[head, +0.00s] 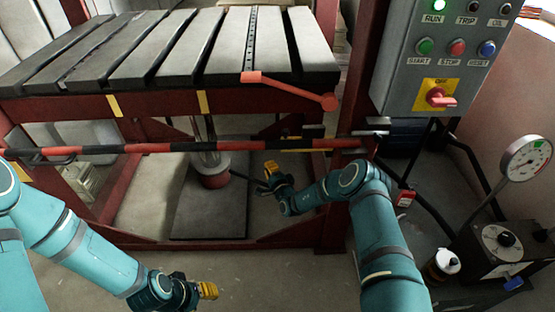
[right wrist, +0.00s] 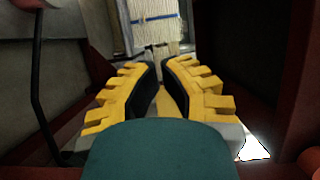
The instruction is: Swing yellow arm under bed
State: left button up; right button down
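The slatted grey bed (head: 170,50) sits on a dark red frame. A black-and-yellow striped piece (head: 305,139) shows under its right part, close to a red-and-black striped bar (head: 130,149) across the front. I cannot tell whether that piece is the yellow arm. My right gripper (head: 273,175) is below the bar, left of the right post, apart from the striped piece in the picture. In the right wrist view its yellow fingers (right wrist: 162,66) have a narrow gap with nothing seen held. My left gripper (head: 207,290) is low in front of the frame; its finger gap is unclear.
A red lever (head: 290,90) slants across the bed's front right. A control box (head: 440,60) with buttons and a red switch is on the right post. A dial gauge (head: 526,158) stands at right. A red-based cylinder (head: 213,170) stands under the bed. Floor in front is clear.

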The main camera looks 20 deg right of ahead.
jog(key=shift+s+a, duration=0.3)
jog(key=shift+a, duration=0.25)
jog(key=shift+s+a, duration=0.25)
jog(key=shift+a, duration=0.3)
